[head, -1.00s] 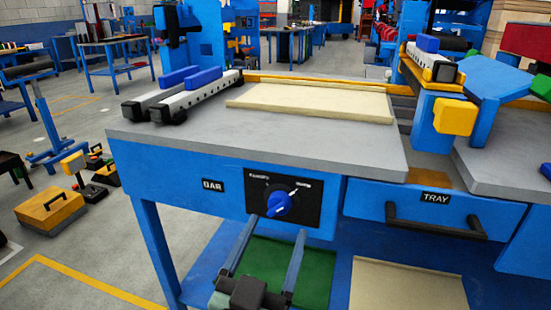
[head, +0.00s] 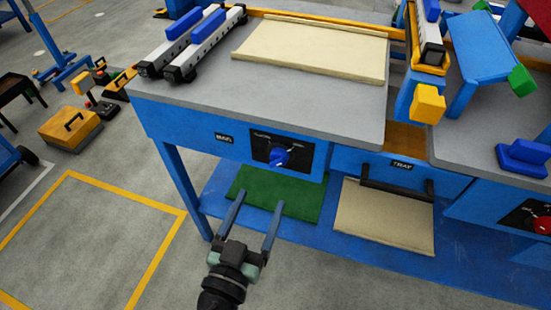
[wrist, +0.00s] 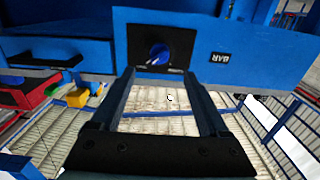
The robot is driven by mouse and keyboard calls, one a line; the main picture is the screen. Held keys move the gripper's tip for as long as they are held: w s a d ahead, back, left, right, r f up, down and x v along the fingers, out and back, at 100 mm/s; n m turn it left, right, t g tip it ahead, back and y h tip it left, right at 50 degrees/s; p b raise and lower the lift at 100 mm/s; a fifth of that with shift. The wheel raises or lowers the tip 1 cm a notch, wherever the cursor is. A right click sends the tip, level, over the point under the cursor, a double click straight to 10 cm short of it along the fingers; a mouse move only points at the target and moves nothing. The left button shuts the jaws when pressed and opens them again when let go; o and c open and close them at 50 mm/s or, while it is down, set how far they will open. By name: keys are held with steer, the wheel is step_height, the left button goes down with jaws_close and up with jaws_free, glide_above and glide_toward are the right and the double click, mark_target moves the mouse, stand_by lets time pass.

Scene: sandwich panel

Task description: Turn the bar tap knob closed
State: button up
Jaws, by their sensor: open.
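The bar tap knob (head: 278,157) is a round blue knob on a black plate (head: 262,148) set in the blue front panel of the bench. A small label reading BAR (head: 224,138) sits beside the plate. The knob also shows in the wrist view (wrist: 158,54), near the top, with its pale mark hard to read. My gripper (head: 256,202) is open and empty, its two long fingers apart. It is in front of and below the knob, not touching it. In the wrist view the fingertips (wrist: 160,72) lie just below the knob.
A drawer labelled TRAY (head: 402,166) with a dark handle (head: 397,190) is right of the knob. A red knob (head: 541,224) is at the far right. A green mat (head: 300,200) and a beige panel (head: 385,225) lie on the lower shelf.

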mark_target(276, 166)
steer(key=p+x, duration=0.1)
steer(key=x, duration=0.9)
steer(key=shift+w, duration=0.15)
jaws_close()
